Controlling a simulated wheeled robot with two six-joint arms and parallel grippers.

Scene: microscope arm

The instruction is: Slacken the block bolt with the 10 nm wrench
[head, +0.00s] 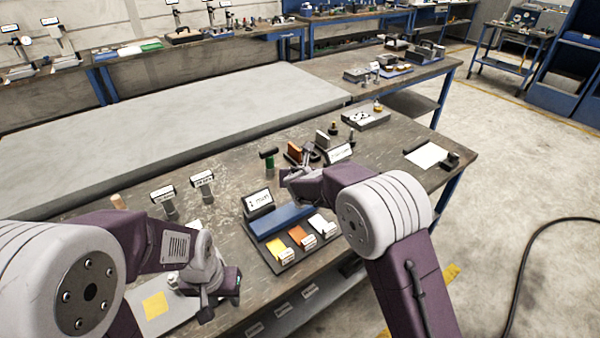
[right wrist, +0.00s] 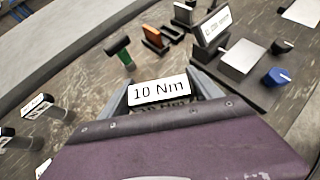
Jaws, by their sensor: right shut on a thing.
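My right gripper (right wrist: 160,95) is shut on the 10 Nm wrench, whose white label (right wrist: 158,90) reads "10 Nm" between the fingers in the right wrist view. The rest of this wrench is hidden by the gripper. In the head view my right gripper (head: 297,178) is above the bench, behind the dark tray; the wrench is hard to make out there. My left gripper (head: 222,290) is low over the near left of the bench, beside a grey plate with a yellow square (head: 155,306). Its finger gap is unclear. I cannot pick out the block bolt.
Two labelled tools (head: 163,194) (head: 203,180) stand on the left of the bench (head: 120,185). A green-handled tool (head: 269,160) stands further back. A dark tray (head: 287,262) with yellow, orange and white pieces lies in front.

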